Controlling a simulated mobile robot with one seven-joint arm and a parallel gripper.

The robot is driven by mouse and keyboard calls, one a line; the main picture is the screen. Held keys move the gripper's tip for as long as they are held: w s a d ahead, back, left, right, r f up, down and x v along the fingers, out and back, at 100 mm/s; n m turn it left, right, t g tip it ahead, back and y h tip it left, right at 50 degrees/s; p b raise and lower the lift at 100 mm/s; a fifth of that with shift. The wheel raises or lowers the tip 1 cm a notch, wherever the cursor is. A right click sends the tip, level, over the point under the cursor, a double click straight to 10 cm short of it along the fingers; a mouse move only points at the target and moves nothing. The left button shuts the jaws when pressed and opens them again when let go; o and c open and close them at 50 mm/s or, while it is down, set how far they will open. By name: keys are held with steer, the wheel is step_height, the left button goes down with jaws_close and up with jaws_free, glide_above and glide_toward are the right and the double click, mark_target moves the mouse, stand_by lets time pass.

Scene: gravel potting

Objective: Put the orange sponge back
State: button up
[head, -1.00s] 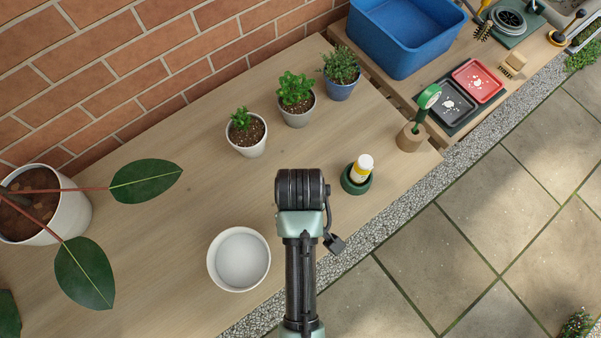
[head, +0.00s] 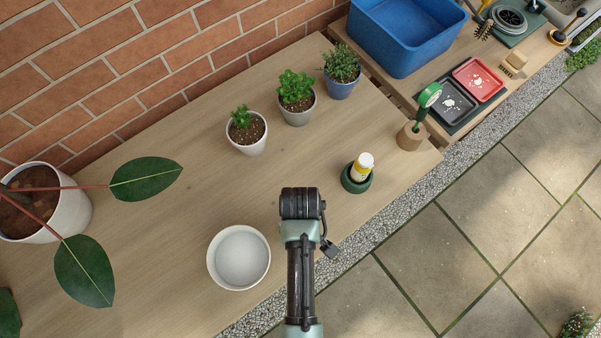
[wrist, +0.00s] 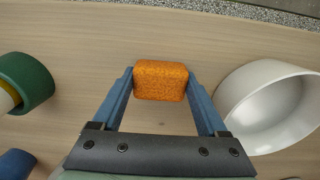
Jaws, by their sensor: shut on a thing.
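The orange sponge (wrist: 160,88) is between the two blue fingers of my gripper (wrist: 160,80) in the wrist view. The fingers are shut on its left and right sides. The bare wooden table lies under it, and I cannot tell how high it is held. In the head view my arm hides both the sponge and the fingers. The gripper is between the white bowl (head: 223,273) and the green holder (head: 349,185); the wrist view shows the bowl at right (wrist: 238,100) and the holder at left (wrist: 42,82).
A white and yellow bottle (head: 362,166) stands in the green holder. Three small potted plants, among them a blue pot (head: 340,92), line the wall side. A blue tub (head: 400,50) and red and black trays (head: 478,80) are on the far bench. The table's middle is clear.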

steer(key=o, duration=1.5)
steer(key=shift+r, duration=0.1)
